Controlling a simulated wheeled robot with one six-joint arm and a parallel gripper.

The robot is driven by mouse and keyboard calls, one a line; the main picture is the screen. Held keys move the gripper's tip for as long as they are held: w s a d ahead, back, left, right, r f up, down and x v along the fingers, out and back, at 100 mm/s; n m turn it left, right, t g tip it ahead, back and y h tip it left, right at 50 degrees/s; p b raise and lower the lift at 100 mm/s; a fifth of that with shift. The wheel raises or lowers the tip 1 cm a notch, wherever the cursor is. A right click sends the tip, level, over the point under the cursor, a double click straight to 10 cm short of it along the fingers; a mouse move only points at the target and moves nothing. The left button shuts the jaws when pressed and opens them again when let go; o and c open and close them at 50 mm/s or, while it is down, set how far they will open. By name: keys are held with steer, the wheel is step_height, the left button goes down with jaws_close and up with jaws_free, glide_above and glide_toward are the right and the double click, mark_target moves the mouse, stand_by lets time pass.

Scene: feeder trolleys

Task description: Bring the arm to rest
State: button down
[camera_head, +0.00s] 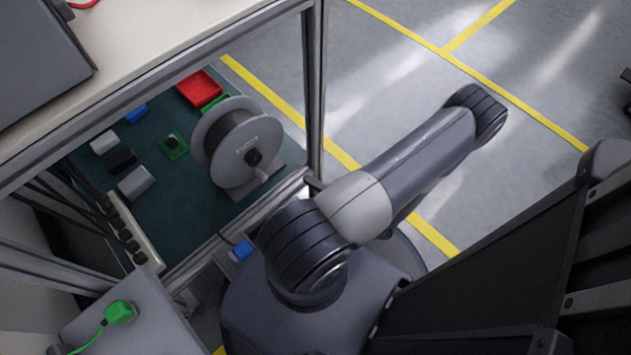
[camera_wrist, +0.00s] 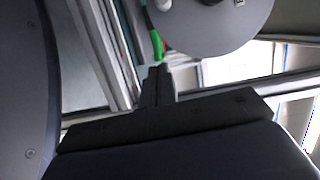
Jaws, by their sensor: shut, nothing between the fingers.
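My arm (camera_head: 400,170) reaches from its rounded shoulder at the lower middle up and right to a dark rounded joint, above the grey floor. The arm's far end and the gripper do not show in the head view. In the wrist view my gripper (camera_wrist: 157,78) is a dark, narrow pair of fingers, shut and empty. A green piece (camera_wrist: 157,44) appears just beyond the tips; I cannot tell whether they touch. A large grey disc (camera_wrist: 215,22) is cut off by the top edge.
A metal-framed trolley stands left of my arm, its post (camera_head: 315,90) close by. Its lower shelf holds a grey cable reel (camera_head: 238,148), a red bin (camera_head: 199,88) and small boxes. A green plug (camera_head: 119,312) lies at lower left. Open floor (camera_head: 540,80) spreads at upper right.

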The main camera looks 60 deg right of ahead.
mark_target(269, 164)
steer(key=shift+s, duration=0.35)
steer(key=shift+w, duration=0.1)
steer(key=shift+w+a+r+b, duration=0.1)
steer(key=shift+w+b, duration=0.5)
steer(key=shift+w, duration=1.8)
steer(key=shift+w+r+b, duration=0.1)
steer(key=shift+w+b, duration=0.5)
steer(key=shift+w, duration=1.75)
steer(key=shift+w+r, duration=0.1)
steer(key=shift+w+a+r, duration=0.1)
steer(key=shift+w+a, duration=0.2)
steer(key=shift+a, duration=0.6)
steer(key=shift+d, duration=0.1)
